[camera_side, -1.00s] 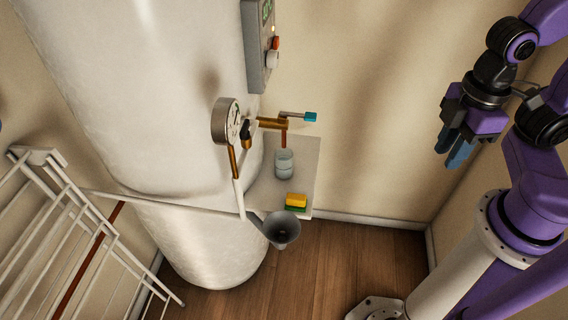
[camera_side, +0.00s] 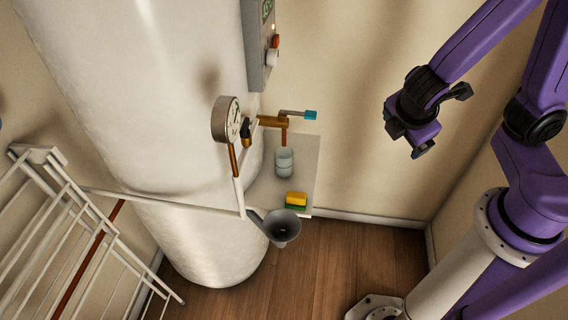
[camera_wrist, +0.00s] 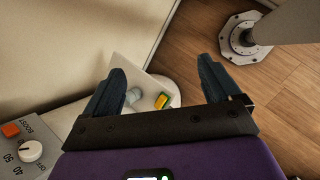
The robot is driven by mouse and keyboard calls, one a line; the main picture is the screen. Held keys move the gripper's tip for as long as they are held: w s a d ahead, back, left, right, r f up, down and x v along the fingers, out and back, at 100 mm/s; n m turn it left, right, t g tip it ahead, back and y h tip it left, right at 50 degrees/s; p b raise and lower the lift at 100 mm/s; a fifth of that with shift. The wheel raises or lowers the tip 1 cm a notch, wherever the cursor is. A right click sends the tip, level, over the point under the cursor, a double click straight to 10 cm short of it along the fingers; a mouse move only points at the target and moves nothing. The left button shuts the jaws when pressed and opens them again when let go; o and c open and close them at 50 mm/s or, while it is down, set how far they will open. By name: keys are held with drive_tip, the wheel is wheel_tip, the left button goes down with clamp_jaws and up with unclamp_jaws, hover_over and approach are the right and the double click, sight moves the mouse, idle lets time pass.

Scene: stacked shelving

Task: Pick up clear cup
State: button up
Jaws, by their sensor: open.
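The clear cup (camera_side: 284,163) stands upright on a pale shelf (camera_side: 306,158) beside the white tank, under a copper tap with a blue handle (camera_side: 310,115). In the wrist view the cup (camera_wrist: 133,96) shows small, between my fingers and nearer the left one. My gripper (camera_side: 420,150) is in the air to the right of the shelf, well apart from the cup. In the wrist view my gripper (camera_wrist: 160,78) is open, with nothing between its two blue fingers at close range.
A yellow and green sponge (camera_side: 296,201) lies on the shelf in front of the cup. A grey funnel (camera_side: 281,228) hangs by the shelf's near edge. A round gauge (camera_side: 226,120) and pipes are left of the cup. A white rack (camera_side: 70,220) stands at left. Air between gripper and shelf is clear.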

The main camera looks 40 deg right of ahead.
sight(288, 165)
drive_tip(key=w+a+f+n+t+h, duration=0.2)
drive_tip(key=w+a+f+n+t, duration=0.3)
drive_tip(key=w+f+n+t, duration=0.6)
drive_tip(key=w+a+f+n+y, duration=0.2)
drive_tip(key=a+f+n+y, duration=0.15)
drive_tip(key=f, duration=0.25)
drive_tip(key=w+a+f+n+y, duration=0.2)
drive_tip(key=f+n, duration=0.2)
drive_tip(key=f, duration=0.3)
drive_tip(key=shift+g, duration=0.5)
drive_tip(key=x, duration=1.1)
drive_tip(key=shift+w+a, duration=0.2)
drive_tip(key=shift+w, duration=0.3)
drive_tip(key=x, duration=0.3)
drive_tip(key=shift+w+d+f+m, duration=0.15)
drive_tip(key=shift+f+m, duration=0.1)
drive_tip(key=shift+w+d+f, duration=0.1)
drive_tip(key=shift+w+f, duration=0.15)
drive_tip(key=shift+w, duration=0.45)
drive_tip(key=c, duration=1.1)
